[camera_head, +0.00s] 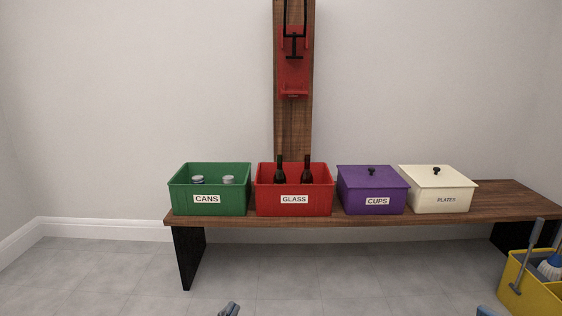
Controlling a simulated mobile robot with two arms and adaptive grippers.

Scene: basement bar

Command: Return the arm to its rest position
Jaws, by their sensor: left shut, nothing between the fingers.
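My left gripper (229,309) shows only as a small grey-blue tip at the bottom edge, left of the middle. It is shut and empty, low in front of the bench and apart from everything on it. The rest of the left arm is out of the frame. My right gripper cannot be made out. A small bluish piece is cut off at the bottom edge on the right, and I cannot tell what it is.
A wooden bench (492,203) carries a green CANS crate (237,201), a red GLASS crate (265,204) with two bottles, a lidded purple CUPS box (350,200) and a cream PLATES box (420,200). A yellow bucket (525,297) stands at lower right. The floor before the bench is clear.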

